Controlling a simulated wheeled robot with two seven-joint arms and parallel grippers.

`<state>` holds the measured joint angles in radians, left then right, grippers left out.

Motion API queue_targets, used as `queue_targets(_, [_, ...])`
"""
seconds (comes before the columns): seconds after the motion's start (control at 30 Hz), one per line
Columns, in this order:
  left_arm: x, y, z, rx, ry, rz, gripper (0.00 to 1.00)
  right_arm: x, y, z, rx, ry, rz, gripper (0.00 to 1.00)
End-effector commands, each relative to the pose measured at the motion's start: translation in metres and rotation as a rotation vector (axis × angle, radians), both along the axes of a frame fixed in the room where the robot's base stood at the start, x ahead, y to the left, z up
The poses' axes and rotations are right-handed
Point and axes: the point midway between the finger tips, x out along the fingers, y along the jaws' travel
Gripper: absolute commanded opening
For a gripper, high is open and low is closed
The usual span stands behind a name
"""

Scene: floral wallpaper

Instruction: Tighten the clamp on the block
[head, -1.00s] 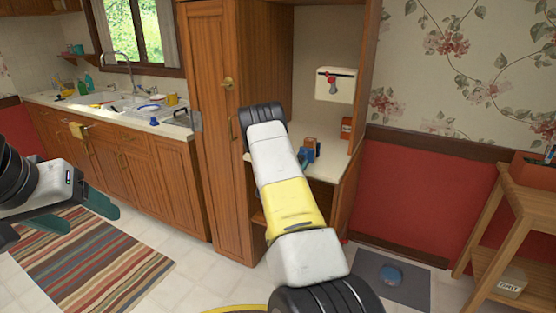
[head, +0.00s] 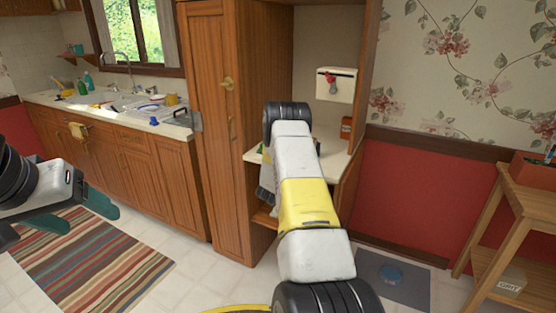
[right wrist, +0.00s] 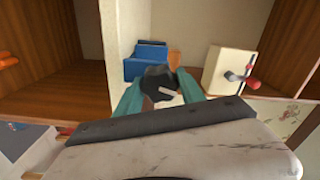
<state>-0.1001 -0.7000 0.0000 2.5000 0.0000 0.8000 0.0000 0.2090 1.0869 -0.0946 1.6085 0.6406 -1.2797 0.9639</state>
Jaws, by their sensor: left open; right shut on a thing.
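In the right wrist view the blue clamp (right wrist: 146,64) is on the counter, with a black knob (right wrist: 158,80) facing me. A bit of the orange-brown block (right wrist: 174,59) shows behind it. The teal fingers of my right gripper (right wrist: 160,88) are on both sides of the knob and shut on it. In the head view my right arm hides the clamp and block. My left gripper (head: 92,213) is open and empty at the left, above the striped rug, far from the clamp.
A white box with a red handle (head: 336,86) hangs on the nook's back wall; it also shows in the right wrist view (right wrist: 222,70). An orange box (head: 346,128) stands on the nook counter. A tall wooden cabinet (head: 215,120) borders the nook's left side.

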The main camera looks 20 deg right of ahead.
Motion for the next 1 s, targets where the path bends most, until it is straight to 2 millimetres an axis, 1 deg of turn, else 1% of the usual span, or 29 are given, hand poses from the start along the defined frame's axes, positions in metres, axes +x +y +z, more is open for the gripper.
queue_targets(1.0, [0.0000, 0.0000, 0.0000, 0.000, 0.000, 0.000, 0.68, -0.0009, -0.0003, -0.0038, 0.628, -0.733, -0.004, 0.05])
